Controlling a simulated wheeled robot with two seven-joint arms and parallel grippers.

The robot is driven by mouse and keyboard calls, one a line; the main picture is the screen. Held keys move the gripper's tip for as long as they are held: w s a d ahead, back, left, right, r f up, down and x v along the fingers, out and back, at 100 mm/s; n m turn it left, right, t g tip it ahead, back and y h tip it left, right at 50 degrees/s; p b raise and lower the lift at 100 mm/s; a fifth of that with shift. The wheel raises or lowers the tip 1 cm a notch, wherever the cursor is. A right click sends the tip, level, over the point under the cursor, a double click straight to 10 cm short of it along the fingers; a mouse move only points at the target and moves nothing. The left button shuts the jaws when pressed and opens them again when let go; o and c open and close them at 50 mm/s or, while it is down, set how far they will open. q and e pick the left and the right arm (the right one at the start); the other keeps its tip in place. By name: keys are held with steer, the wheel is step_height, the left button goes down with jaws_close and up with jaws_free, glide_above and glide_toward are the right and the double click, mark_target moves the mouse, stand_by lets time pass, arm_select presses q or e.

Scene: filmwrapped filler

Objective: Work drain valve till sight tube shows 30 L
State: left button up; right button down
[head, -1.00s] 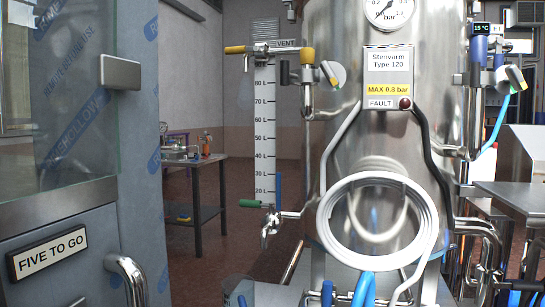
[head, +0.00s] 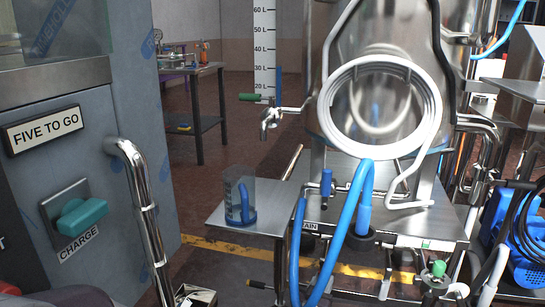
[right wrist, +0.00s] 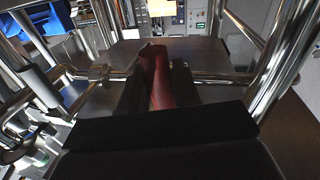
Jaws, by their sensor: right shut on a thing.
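The steel tank (head: 460,60) stands at the right of the head view. Its sight tube (head: 279,84) shows a blue column whose top looks about level with the 30 L mark on the white scale (head: 264,50); the exact reading is too small to tell. A label ending in "AIN" (head: 309,226) sits below the tank, partly covered by a blue hose (head: 350,215). My right gripper (right wrist: 160,92) shows only in the right wrist view, shut on a dark red handle (right wrist: 156,68). I cannot tell which fitting this handle belongs to. My left gripper is not in view.
A green-handled tap (head: 268,113) projects from the tank's left. A clear jug (head: 240,203) stands on a side shelf (head: 228,218). A blue valve (head: 327,186) and a green-knobbed valve (head: 438,269) sit lower. A door with a steel handle (head: 138,200) stands at left.

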steer(key=shift+a+m, duration=0.3)
steer(key=shift+m, duration=0.1)
steer(key=c, duration=0.9)
jaws_free()
steer(key=shift+c, duration=0.2)
steer(key=p+v, duration=0.7)
steer(key=v, duration=0.5)
steer(key=shift+s+a, duration=0.2)
steer(key=shift+s, duration=0.05)
